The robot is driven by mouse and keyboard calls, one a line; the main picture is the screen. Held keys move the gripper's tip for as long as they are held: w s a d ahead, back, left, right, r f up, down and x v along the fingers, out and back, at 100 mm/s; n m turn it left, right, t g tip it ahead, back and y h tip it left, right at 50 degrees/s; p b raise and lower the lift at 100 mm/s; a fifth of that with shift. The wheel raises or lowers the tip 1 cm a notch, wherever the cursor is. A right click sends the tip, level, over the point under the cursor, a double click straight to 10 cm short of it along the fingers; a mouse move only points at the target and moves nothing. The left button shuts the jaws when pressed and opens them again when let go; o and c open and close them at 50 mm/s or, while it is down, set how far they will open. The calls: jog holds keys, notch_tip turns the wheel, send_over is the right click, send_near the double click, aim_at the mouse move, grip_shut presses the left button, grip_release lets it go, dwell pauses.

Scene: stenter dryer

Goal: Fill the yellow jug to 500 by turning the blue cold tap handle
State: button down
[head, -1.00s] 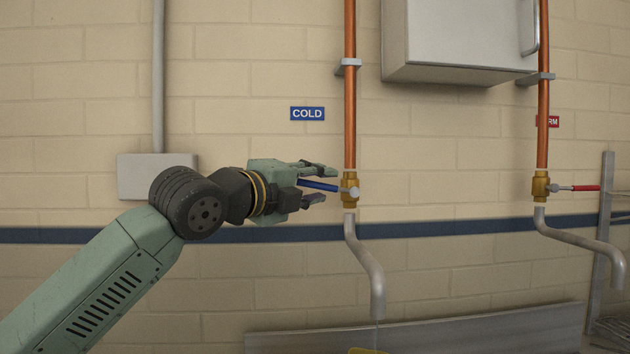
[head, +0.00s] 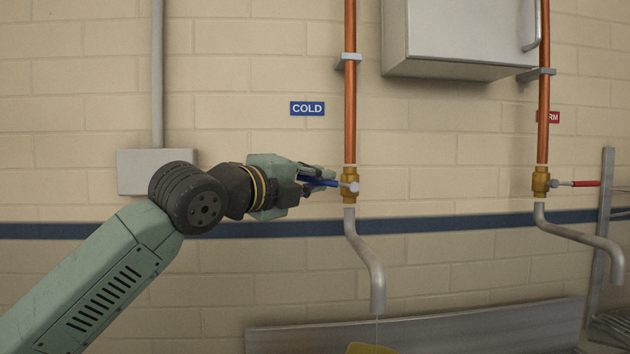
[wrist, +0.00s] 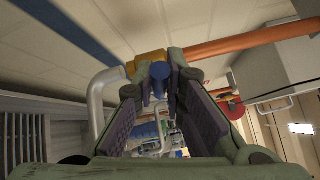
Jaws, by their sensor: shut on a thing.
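The blue cold tap handle (head: 323,182) points left, nearly level, from the brass valve (head: 349,184) under the COLD sign. My gripper (head: 320,178) has its fingers closed around the handle. In the wrist view the handle's blue end (wrist: 160,72) sits between the fingertips of my gripper (wrist: 160,90), with the brass valve (wrist: 150,58) behind it. The grey spout (head: 372,275) curves down below the valve, and a thin stream falls from it. The yellow jug (head: 370,348) shows only its top edge at the bottom of the head view. Its level marks are out of view.
A second copper pipe with a red-handled warm tap (head: 584,184) stands to the right. A grey wall cabinet (head: 455,40) hangs between the pipes. A grey box (head: 150,172) is on the wall behind my arm. The wall between the taps is clear.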

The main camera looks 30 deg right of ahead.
dwell(0.3)
jog(key=f+b, duration=0.1)
jog(key=b, duration=0.3)
jog(key=shift+f+n, duration=0.25)
jog(key=shift+n, duration=0.05)
jog(key=n+h+b, duration=0.1)
jog(key=b, duration=0.4)
jog(key=shift+f+t, duration=0.3)
jog(key=shift+t, duration=0.1)
jog(key=shift+b, duration=0.45)
jog(key=shift+r, duration=0.2)
jog(key=c, duration=1.7)
grip_release()
jog(key=shift+a, duration=0.1)
jog(key=shift+o, duration=0.3)
